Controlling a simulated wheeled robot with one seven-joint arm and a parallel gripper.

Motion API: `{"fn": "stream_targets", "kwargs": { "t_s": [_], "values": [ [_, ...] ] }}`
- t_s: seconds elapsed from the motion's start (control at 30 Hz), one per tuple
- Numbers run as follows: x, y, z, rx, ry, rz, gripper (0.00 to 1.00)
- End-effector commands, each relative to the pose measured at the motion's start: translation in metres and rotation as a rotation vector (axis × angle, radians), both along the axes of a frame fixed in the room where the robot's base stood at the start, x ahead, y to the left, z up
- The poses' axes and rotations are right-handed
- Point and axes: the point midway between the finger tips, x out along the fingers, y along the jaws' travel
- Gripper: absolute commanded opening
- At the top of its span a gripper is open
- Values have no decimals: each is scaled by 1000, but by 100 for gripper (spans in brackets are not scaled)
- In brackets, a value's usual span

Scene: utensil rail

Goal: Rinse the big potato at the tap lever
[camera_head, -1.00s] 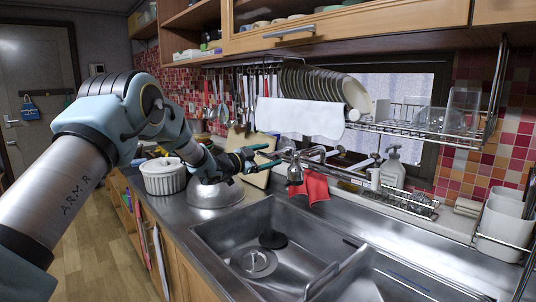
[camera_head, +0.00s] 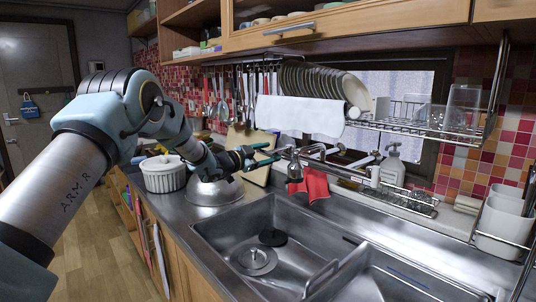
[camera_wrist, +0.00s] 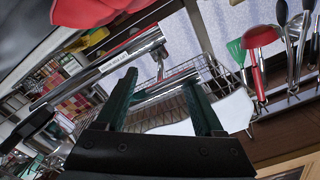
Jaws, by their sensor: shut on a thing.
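My gripper (camera_head: 277,155) is at the near left side of the tap (camera_head: 296,168), above the back rim of the sink (camera_head: 262,215). In the wrist view its two dark green fingers (camera_wrist: 165,90) stand well apart, with a slim pale metal bar (camera_wrist: 158,91) between them. The bar looks like the tap lever, and the gripper is shut on it as far as I can tell. The tap's metal pipe (camera_wrist: 100,72) runs left of the fingers. I cannot make out a potato in either view.
A red cloth (camera_head: 316,184) hangs right of the tap. An upturned metal bowl (camera_head: 215,191) and a white ribbed pot (camera_head: 164,174) stand on the counter left of the sink. A dish rack (camera_head: 420,130) hangs above.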

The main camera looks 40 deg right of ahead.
Motion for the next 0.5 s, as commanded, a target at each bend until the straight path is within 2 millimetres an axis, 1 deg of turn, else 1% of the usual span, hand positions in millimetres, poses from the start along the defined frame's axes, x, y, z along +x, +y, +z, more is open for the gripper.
{"fn": "stream_targets", "kwargs": {
  "t_s": [0.3,0.5],
  "values": [
    [0,0,0,1,7,1,0],
    [1,0,10,-2,9,2,0]
  ]
}}
